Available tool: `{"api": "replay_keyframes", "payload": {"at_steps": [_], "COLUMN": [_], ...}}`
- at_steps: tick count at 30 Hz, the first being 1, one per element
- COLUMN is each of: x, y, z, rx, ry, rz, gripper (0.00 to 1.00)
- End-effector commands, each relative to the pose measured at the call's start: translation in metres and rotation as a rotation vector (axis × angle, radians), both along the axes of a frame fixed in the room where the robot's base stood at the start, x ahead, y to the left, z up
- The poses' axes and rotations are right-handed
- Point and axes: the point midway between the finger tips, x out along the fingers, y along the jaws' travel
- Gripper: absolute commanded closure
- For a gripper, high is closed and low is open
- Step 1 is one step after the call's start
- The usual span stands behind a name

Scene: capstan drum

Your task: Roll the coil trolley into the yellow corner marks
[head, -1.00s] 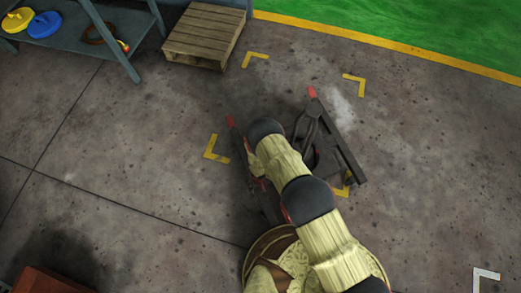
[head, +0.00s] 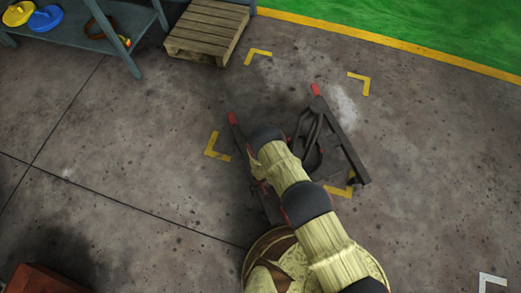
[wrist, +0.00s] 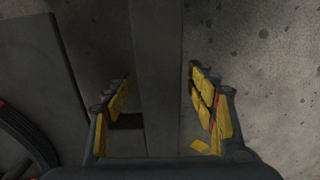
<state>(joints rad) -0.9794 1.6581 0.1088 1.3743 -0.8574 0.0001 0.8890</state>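The dark coil trolley (head: 343,146) stands on the floor among the yellow corner marks, its red-tipped ends toward the far marks. Marks show at far left (head: 258,54), far right (head: 361,82), near left (head: 213,148) and near right (head: 342,187). The trolley's near right part lies close to the near right mark; my arm hides its middle and near side. In the wrist view my gripper (wrist: 160,75) has its yellow-padded fingers apart on either side of a grey bar (wrist: 157,60), with narrow gaps beside it. Part of a dark coil (wrist: 22,135) shows at left.
A wooden pallet (head: 209,30) and a blue-grey shelf (head: 118,45) with yellow and blue discs stand at the far left. A yellow line (head: 390,43) edges a green floor. A rust-red box (head: 45,281) is at the near left.

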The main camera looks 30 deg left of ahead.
Motion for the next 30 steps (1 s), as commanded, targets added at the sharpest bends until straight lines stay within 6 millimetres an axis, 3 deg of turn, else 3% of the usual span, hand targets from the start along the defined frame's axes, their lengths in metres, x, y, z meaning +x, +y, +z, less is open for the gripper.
{"api": "replay_keyframes", "payload": {"at_steps": [30], "x": [-0.0001], "y": [-0.0001], "z": [-0.0001], "rx": [0.0], "ry": [0.0], "rz": [0.0], "gripper": [1.0]}}
